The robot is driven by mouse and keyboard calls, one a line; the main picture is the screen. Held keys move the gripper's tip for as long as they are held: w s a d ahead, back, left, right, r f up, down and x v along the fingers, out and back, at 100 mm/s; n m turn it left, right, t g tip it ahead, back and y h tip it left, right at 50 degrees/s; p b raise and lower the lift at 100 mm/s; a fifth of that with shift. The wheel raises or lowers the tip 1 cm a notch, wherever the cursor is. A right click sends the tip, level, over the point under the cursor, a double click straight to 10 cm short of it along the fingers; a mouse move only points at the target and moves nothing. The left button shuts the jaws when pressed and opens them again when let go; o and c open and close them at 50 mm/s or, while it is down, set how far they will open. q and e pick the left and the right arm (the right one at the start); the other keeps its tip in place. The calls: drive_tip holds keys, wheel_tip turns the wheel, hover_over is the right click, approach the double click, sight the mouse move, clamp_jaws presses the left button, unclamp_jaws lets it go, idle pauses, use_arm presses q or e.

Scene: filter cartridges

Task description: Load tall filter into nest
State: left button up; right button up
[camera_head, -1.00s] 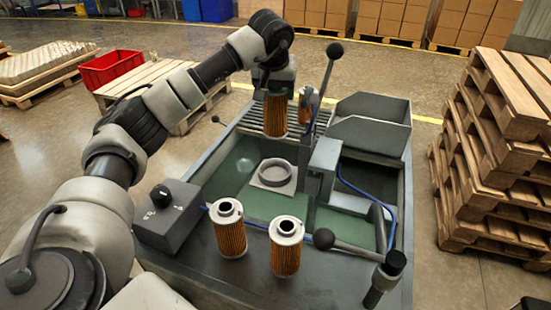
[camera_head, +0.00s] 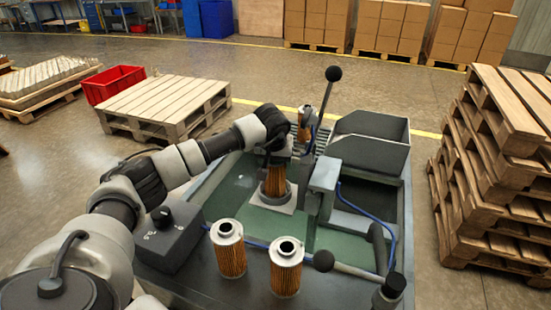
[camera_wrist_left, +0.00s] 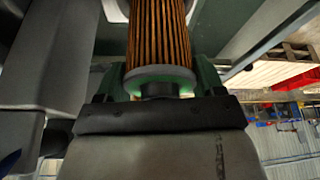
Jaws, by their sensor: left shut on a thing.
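My left gripper (camera_head: 277,157) is shut on a tall filter (camera_head: 275,181) with orange-brown pleats. It holds the filter upright by its top, over the round grey nest (camera_head: 284,205) on the machine's green bed. The filter's lower end meets the nest ring in the head view; I cannot tell how deep it sits. In the left wrist view the gripper's fingers (camera_wrist_left: 160,82) flank the filter's pale end cap, and its pleats (camera_wrist_left: 157,35) run away from the gripper. The filter's far end is out of that view. My right gripper is not in view.
Two more filters (camera_head: 229,250) (camera_head: 286,268) stand on the front ledge. A smaller filter (camera_head: 304,128) is behind the nest. A lever with a black ball (camera_head: 333,74) rises beside it. A grey clamp block (camera_head: 325,174), control box (camera_head: 168,238) and open bin (camera_head: 368,140) surround the bed.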

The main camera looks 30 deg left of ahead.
use_arm(q)
drive_tip(key=shift+f, duration=0.15)
drive_tip(key=o, duration=1.2)
drive_tip(key=shift+r, duration=0.5)
drive_tip(key=v, duration=1.1)
drive_tip(key=shift+s+d+r+b, duration=0.15)
drive_tip(key=shift+s+r+b, duration=0.1)
drive_tip(key=shift+b, duration=0.1)
